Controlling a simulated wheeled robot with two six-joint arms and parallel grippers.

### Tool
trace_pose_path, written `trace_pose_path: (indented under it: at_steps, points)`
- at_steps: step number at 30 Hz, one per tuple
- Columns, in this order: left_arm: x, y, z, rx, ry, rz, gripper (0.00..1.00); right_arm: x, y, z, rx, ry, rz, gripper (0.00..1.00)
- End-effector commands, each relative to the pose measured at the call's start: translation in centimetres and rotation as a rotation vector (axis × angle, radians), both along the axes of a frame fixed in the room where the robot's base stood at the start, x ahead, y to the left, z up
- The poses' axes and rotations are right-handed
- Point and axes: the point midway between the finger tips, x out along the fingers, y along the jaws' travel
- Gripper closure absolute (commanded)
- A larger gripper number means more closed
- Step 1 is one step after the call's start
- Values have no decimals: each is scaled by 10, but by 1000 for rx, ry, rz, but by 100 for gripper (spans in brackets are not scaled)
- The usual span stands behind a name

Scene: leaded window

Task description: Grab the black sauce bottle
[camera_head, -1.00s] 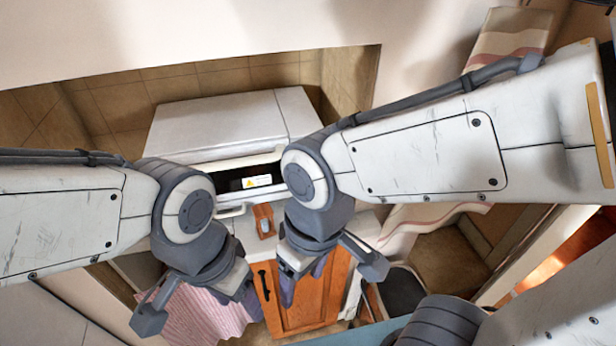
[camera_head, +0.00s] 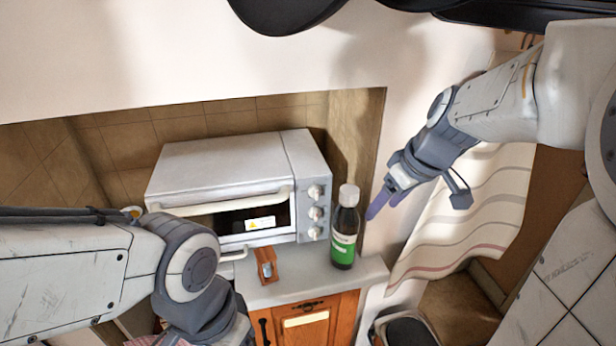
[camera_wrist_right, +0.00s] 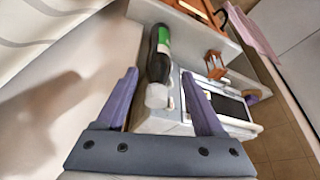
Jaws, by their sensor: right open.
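The black sauce bottle (camera_head: 345,228) has a white cap and a green and white label. It stands upright on the counter, just right of the toaster oven. My right gripper (camera_head: 383,206) is open and empty, a little right of the bottle at about the height of its upper half. In the right wrist view the bottle (camera_wrist_right: 160,58) lies ahead, between the lines of the two purple fingers (camera_wrist_right: 160,100), with its cap nearest. No contact shows. My left arm comes in at the lower left; its gripper's fingers are cut off by the bottom edge.
The white toaster oven (camera_head: 230,180) stands close left of the bottle. A small wooden hourglass-like object (camera_head: 266,266) is on the counter (camera_head: 290,290) in front of it. A wall is close right of the bottle, and a striped cloth (camera_head: 470,215) hangs at the right.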

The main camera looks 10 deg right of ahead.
Motion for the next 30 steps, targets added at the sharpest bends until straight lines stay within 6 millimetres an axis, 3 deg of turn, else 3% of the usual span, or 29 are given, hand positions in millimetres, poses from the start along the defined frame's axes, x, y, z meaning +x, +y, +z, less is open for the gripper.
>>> trace_pose_path:
  at_steps: [6, 10, 18, 24, 30]
  points:
    - [0, 0, 21, 0, 0, 1, 40, 44, 18, 3, 0, 4, 5, 30]
    - [0, 0, 27, 0, 0, 2, 40, 61, 25, 2, 0, 3, 2, 30]
    - [0, 0, 35, 0, 0, 2, 40, 80, 33, 1, 1, 3, 1, 30]
    - [0, 0, 39, 0, 0, 2, 40, 90, 37, -33, 1, 6, 0, 30]
    - [0, 0, 41, 0, 0, 2, 40, 95, 39, -46, 0, 2, -1, 30]
